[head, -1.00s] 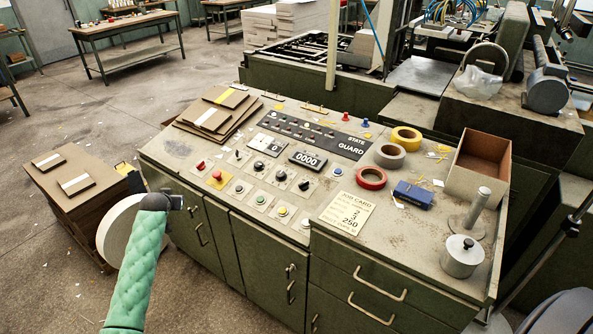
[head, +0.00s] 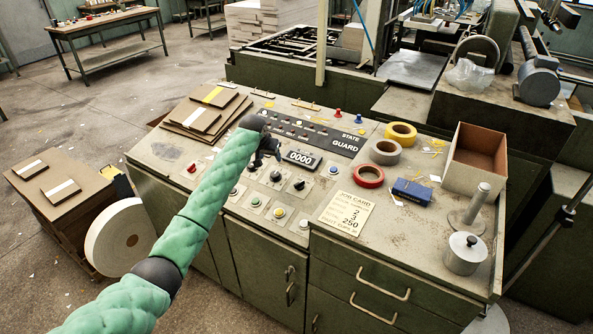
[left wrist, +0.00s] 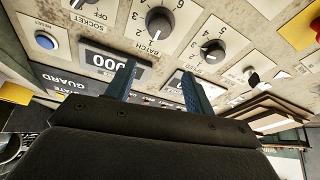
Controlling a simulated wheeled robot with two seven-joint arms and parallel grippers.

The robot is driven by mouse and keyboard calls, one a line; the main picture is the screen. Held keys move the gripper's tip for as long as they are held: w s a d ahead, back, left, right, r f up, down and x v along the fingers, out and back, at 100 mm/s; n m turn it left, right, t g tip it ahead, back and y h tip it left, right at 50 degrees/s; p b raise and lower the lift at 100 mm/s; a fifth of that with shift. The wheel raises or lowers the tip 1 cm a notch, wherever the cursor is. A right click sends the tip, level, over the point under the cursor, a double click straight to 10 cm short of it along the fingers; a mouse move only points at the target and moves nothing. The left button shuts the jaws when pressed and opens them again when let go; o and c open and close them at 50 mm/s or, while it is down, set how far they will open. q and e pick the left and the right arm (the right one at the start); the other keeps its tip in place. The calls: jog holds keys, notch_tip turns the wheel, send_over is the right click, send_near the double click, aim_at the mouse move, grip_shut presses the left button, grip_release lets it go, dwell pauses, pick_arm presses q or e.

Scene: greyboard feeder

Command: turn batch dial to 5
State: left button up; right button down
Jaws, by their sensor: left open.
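The batch dial (left wrist: 160,20) is a black round knob on a pale plate lettered BATCH, near the top of the left wrist view. In the head view it is a small dark knob (head: 275,176) on the sloping panel. I cannot read its setting surely. My left gripper (head: 268,150) is over the panel, just behind the dial. In the left wrist view its two fingers (left wrist: 157,75) are apart with nothing between them, and the dial lies beyond the tips. My right gripper is out of view.
A similar numbered knob (left wrist: 213,50) sits beside the batch dial. The counter (head: 302,158) reads 0000. Board sheets (head: 203,115) lie at the panel's left. Tape rolls (head: 369,176), a blue box (head: 411,192) and a job card (head: 346,212) lie to the right.

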aim_at(275, 173)
pick_arm(q)
jog(key=shift+g, duration=0.6)
jog(key=f, duration=0.2)
jog(key=f+p, duration=0.1)
jog(key=f, duration=0.1)
jog(key=d+f+p, duration=0.1)
jog(key=f, duration=0.2)
jog(key=shift+d, duration=0.1)
jog(key=shift+w+d+f, duration=0.1)
jog(key=shift+w+f, duration=0.2)
jog(key=shift+f, duration=0.35)
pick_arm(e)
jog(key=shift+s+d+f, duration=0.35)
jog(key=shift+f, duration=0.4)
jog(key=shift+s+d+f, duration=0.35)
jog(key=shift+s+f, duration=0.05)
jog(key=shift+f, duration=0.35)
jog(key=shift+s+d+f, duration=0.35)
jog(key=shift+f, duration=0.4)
pick_arm(q)
jog(key=shift+c, duration=0.2)
jog(key=c, duration=0.9)
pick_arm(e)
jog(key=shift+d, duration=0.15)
